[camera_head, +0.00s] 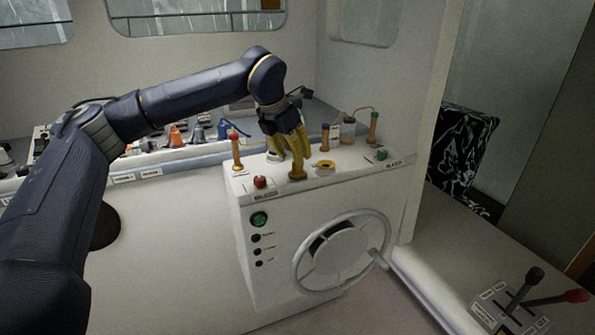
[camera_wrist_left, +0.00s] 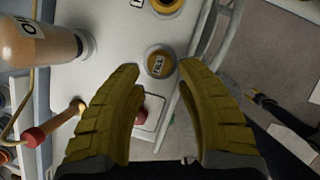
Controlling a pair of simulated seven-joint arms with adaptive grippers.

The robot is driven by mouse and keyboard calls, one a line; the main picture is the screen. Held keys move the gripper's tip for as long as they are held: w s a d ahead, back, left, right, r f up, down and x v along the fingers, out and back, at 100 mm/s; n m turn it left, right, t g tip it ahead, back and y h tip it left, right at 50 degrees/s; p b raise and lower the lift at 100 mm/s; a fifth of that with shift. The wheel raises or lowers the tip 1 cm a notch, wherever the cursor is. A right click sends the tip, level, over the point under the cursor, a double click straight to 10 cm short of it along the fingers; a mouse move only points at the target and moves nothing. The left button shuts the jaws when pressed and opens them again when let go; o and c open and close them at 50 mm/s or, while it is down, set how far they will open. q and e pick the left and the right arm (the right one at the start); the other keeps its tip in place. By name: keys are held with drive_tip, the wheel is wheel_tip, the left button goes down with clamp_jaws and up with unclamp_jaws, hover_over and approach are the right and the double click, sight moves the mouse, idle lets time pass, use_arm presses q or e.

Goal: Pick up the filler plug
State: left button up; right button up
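The filler plug (camera_wrist_left: 158,62) is a round brass-coloured cap marked "FILL" in the left wrist view, seated in a dark ring on the white top. In the head view the plug (camera_head: 298,174) stands near the front edge of the white cabinet top. My left gripper (camera_head: 297,160) points down over it. In the left wrist view the yellow fingers of my left gripper (camera_wrist_left: 160,70) are spread, with the plug visible between their tips and a gap on both sides. Whether the tips reach down to the plug's height is hard to tell. My right gripper is not in view.
A yellow ring (camera_head: 325,164) lies right of the plug, and a red button (camera_head: 260,182) sits to its left. An orange stick with a red top (camera_head: 236,150) and a bottle (camera_head: 348,130) with a tube stand nearby. A handwheel (camera_head: 342,252) is on the cabinet front.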

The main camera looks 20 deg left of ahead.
sight(297, 166)
use_arm(q)
drive_tip(key=shift+x, duration=2.6)
drive_tip(key=shift+s+a, duration=0.1)
drive_tip(key=shift+a, duration=0.05)
clamp_jaws()
